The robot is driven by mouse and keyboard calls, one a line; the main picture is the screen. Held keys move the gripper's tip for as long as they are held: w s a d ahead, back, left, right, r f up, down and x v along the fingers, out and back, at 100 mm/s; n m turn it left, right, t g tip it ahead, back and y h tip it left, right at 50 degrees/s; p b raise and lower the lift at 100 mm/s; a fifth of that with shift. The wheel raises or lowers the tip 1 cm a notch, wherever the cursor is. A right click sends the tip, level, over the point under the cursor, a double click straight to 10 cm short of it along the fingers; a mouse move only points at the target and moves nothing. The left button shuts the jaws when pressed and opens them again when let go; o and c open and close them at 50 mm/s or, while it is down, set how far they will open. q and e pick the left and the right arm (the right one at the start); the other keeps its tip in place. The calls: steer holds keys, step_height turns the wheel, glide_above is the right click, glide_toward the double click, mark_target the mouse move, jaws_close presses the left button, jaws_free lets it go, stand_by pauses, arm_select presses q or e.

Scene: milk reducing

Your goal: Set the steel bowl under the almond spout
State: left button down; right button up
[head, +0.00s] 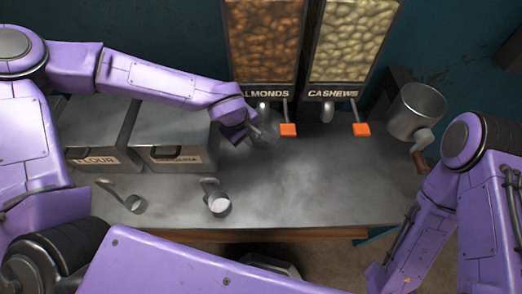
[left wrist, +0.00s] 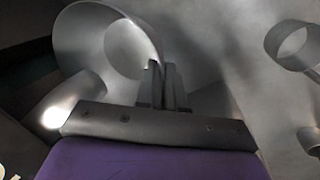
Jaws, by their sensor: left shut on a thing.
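My left gripper (head: 256,134) is at the back of the grey counter, just below the almond dispenser (head: 263,50). In the left wrist view its two fingers (left wrist: 166,85) are close together on the rim of the steel bowl (left wrist: 88,38), which appears tilted in that view. In the head view the bowl is mostly hidden by the gripper and blends with the counter. The almond spout (head: 263,108) is right above and close to the gripper. Whether the bowl rests on the counter is unclear. My right gripper cannot be made out.
The cashew dispenser (head: 352,45) stands to the right. Orange levers (head: 288,130) and (head: 361,129) hang low at the front. Metal scoops (head: 218,203) and (head: 132,202) lie front left, before the flour bin (head: 95,140). The counter's middle is clear.

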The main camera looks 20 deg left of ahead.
arm_select(q)
steer(key=shift+f, duration=0.2)
step_height(320, 180, down, 10)
steer(key=shift+r+b, duration=0.25)
steer(key=shift+b, duration=0.25)
steer(key=shift+f, duration=0.2)
steer(key=c, duration=1.3)
jaws_free()
steer(key=shift+o, duration=0.2)
steer(key=p+v, duration=0.1)
steer(key=v, duration=1.1)
steer(key=shift+r+p, duration=0.25)
steer(key=shift+p, duration=0.1)
steer(key=shift+s, duration=0.1)
